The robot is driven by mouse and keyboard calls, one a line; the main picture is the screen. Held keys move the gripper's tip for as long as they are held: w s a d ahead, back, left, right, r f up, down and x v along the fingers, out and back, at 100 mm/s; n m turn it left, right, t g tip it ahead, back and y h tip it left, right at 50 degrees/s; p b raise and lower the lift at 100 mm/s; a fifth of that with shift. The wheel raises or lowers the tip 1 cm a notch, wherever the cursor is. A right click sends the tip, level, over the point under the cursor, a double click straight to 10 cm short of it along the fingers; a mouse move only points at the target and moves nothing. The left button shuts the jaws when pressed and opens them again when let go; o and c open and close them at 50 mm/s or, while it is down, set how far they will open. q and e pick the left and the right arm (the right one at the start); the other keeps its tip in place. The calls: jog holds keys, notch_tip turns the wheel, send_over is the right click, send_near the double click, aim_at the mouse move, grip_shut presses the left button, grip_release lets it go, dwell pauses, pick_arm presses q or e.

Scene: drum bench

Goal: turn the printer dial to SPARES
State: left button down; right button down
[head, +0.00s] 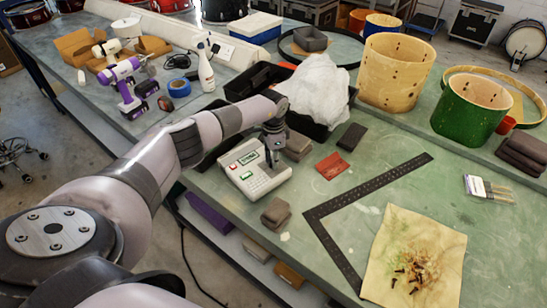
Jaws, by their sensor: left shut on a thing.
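A cream label printer (262,184) with a small green screen, a green button and a red button sits on the bench near its front edge. My left arm reaches in from the left, and its gripper (272,158) points down at the right part of the printer's top. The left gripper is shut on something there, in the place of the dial. The dial itself is hidden by the fingers, and its setting and the SPARES mark cannot be read. My right gripper is not in view.
A black tray holding a white plastic bag (314,90) stands behind the printer. Grey sponges (276,214), a red sanding pad (332,166) and a black steel square (325,229) lie around it. Wooden and green drum shells (396,74) stand further right. Some bench lies clear right of the printer.

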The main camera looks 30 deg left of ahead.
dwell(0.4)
pick_arm(q)
jog(key=c, duration=1.3)
grip_release()
jog(key=shift+c, duration=0.2)
notch_tip(320, 180, up, 12)
